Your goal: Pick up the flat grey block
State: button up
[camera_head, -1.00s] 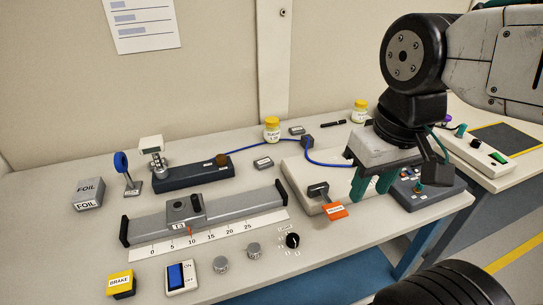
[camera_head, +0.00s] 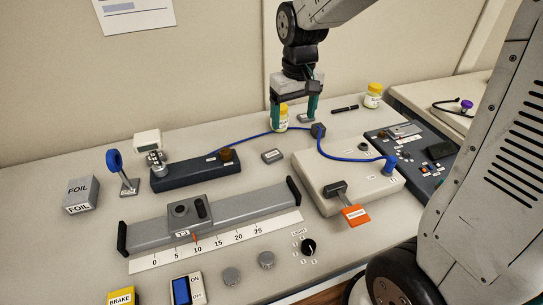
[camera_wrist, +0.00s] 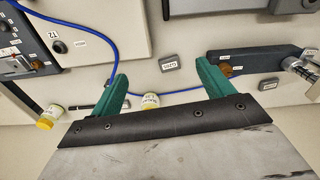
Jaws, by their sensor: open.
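Two small flat grey blocks with labels lie on the bench. One grey block (camera_head: 272,156) is in front of the blue cable; what appears to be the same block shows in the wrist view (camera_wrist: 171,62), beyond and between the fingers. I cannot tell which one the task means.
The blue cable (camera_head: 245,140) runs across the bench to a pale box (camera_head: 335,180) with an orange-tagged lever. A second bottle (camera_head: 373,96) and a black pen (camera_head: 344,108) lie to the right. A dark rail-like unit (camera_head: 195,170) and a FOIL box (camera_head: 80,193) are left.

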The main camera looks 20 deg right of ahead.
send_near(272, 154)
jog(key=shift+s+d+n, duration=0.1)
jog(key=shift+d+n, duration=0.15)
jog(key=shift+n, duration=0.05)
jog(key=f, duration=0.8)
jog(key=shift+a+f, duration=0.2)
jog(key=shift+a, duration=0.05)
jog(key=c, duration=1.1)
